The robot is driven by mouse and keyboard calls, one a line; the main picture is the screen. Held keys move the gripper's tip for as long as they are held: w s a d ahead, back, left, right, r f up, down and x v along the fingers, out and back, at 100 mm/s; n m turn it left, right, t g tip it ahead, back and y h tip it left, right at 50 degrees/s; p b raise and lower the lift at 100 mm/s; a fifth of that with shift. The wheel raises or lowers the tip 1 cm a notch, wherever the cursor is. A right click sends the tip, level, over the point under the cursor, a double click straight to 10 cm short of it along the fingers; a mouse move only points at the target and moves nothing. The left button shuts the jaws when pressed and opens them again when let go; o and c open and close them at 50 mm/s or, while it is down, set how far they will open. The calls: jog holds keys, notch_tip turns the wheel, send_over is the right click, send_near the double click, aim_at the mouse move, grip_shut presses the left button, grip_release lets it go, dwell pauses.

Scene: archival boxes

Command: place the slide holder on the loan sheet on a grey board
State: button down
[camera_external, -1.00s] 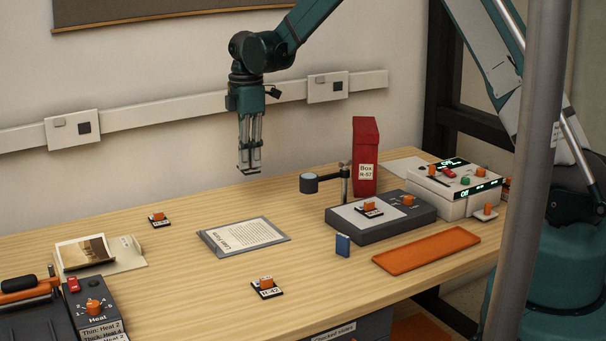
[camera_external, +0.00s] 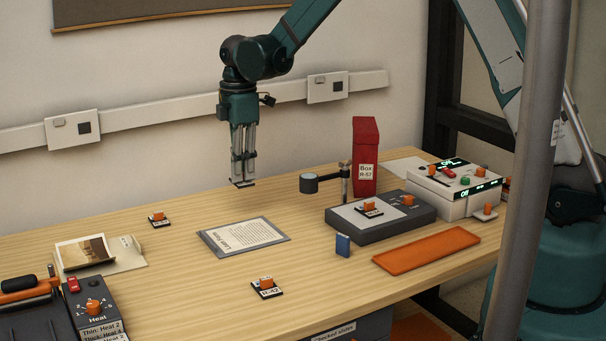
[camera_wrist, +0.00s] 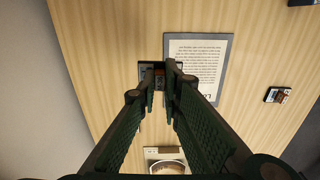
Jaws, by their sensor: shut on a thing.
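My gripper (camera_external: 243,183) points straight down above the back of the table, behind the loan sheet. Its fingers are shut on a small dark slide holder (camera_wrist: 148,74), seen between the fingertips in the wrist view. In the external view it shows only as a thin dark plate at the tips, above the tabletop. The loan sheet (camera_external: 246,235) lies on a grey board (camera_external: 281,238), with nothing on it. In the wrist view the sheet (camera_wrist: 197,65) is just right of the fingertips.
Other slide holders with orange tops lie left of the board (camera_external: 158,220), in front of it (camera_external: 266,288) and on a dark box (camera_external: 369,208). A magnifier (camera_external: 310,182) and a red box (camera_external: 366,155) stand to the right. Bare table surrounds the board.

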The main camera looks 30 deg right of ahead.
jog(key=s+a, duration=0.4)
jog(key=s, duration=0.4)
jog(key=shift+s+a+r, duration=0.15)
jog(key=shift+s, duration=0.05)
send_over(242, 235)
jog(key=shift+s+f, duration=0.1)
jog(key=shift+f, duration=3)
jog(key=shift+f, duration=0.15)
jog(key=shift+f, duration=1.75)
jog(key=shift+f+b, duration=0.1)
jog(key=shift+b, duration=0.25)
jog(key=c, duration=3)
grip_release()
jog(key=shift+f, duration=0.1)
jog(key=o, duration=0.5)
